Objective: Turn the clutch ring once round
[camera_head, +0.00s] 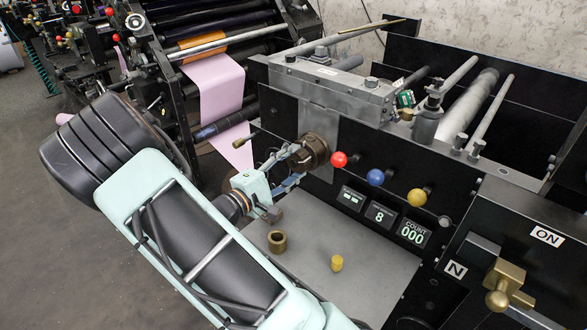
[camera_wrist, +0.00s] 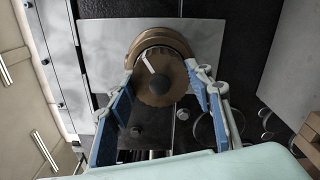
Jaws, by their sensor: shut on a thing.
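The clutch ring (camera_head: 315,151) is a dark bronze ring on a grey plate on the machine's black front. In the wrist view the clutch ring (camera_wrist: 161,42) faces me, with a toothed inner disc and a white mark pointing up and left of the dark hub. My gripper (camera_head: 298,163) is shut on the ring from the front. In the wrist view my gripper (camera_wrist: 161,84) has one blue-padded finger on the ring's left side and one on its right. The ring's back is hidden.
Red (camera_head: 339,159), blue (camera_head: 376,177) and yellow (camera_head: 416,198) knobs stick out just right of the ring. A grey shelf (camera_head: 310,225) below holds a loose brass bush (camera_head: 277,241) and a yellow cylinder (camera_head: 337,263). A pink sheet (camera_head: 215,95) hangs behind, left. A brass handle (camera_head: 502,287) stands at right.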

